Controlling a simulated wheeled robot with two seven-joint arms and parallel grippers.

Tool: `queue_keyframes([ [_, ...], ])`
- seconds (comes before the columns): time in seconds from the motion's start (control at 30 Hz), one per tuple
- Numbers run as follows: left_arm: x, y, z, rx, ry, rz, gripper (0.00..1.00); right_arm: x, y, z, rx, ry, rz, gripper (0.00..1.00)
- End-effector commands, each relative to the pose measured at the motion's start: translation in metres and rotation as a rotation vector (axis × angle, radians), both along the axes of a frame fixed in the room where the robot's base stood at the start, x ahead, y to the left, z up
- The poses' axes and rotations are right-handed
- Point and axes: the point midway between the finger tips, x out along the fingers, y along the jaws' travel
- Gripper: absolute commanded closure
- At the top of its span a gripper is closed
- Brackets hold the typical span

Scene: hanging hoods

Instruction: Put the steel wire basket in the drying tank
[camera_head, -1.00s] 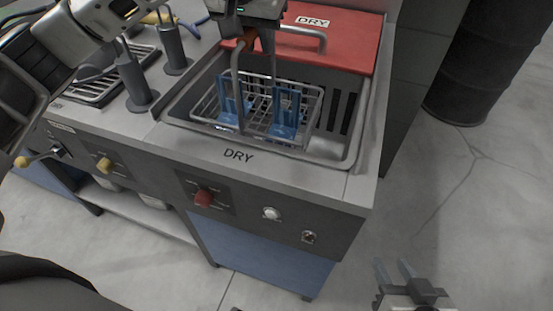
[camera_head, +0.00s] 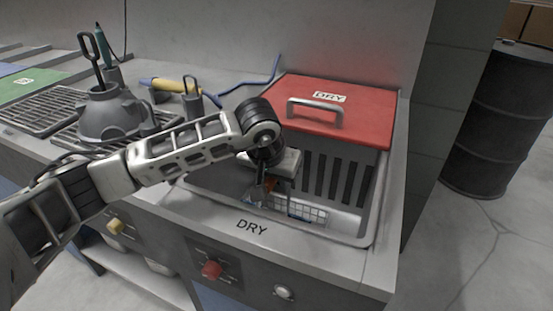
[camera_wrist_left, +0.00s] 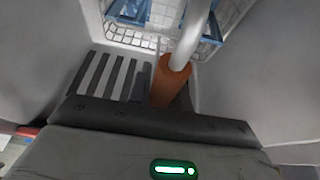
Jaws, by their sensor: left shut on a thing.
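The steel wire basket (camera_head: 308,213) is low inside the drying tank (camera_head: 368,200), mostly hidden by my left arm and the tank's front rim. Blue pieces sit in the basket. In the left wrist view the wire basket (camera_wrist_left: 130,36) shows with its grey handle rising to an orange-brown grip (camera_wrist_left: 172,82). My left gripper (camera_head: 262,190) reaches down into the tank and is shut on the basket's handle. Whether the basket touches the tank floor cannot be told. My right gripper is out of view.
A red lid (camera_head: 345,108) marked DRY, with a metal handle, covers the back of the tank. A slotted wall (camera_head: 330,178) lines the tank. To the left are a grey funnel-shaped vessel (camera_head: 108,115), a yellow-handled tool (camera_head: 165,85) and racks. A dark barrel (camera_head: 500,115) stands right.

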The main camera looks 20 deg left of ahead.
Motion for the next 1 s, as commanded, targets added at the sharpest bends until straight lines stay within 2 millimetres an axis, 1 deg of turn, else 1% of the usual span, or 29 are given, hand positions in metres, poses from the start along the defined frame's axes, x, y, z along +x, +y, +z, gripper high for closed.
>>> queue_keyframes([
  [0.07,0.001,-0.001,-0.005,-0.003,-0.009,-0.001,1.00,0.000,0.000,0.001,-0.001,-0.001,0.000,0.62],
  [0.23,0.009,-0.009,-0.002,-0.005,-0.011,-0.002,1.00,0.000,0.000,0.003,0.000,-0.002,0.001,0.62],
  [0.53,0.031,-0.031,-0.002,-0.004,-0.009,-0.002,1.00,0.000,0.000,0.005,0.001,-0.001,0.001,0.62],
  [0.6,0.029,-0.030,-0.009,-0.004,-0.007,-0.001,1.00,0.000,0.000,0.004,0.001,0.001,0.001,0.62],
  [0.7,0.030,-0.030,-0.013,-0.003,-0.009,0.000,1.00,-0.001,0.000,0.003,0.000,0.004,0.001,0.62],
  [1.0,0.030,-0.030,-0.014,-0.003,-0.010,-0.001,1.00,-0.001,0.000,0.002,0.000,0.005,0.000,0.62],
])
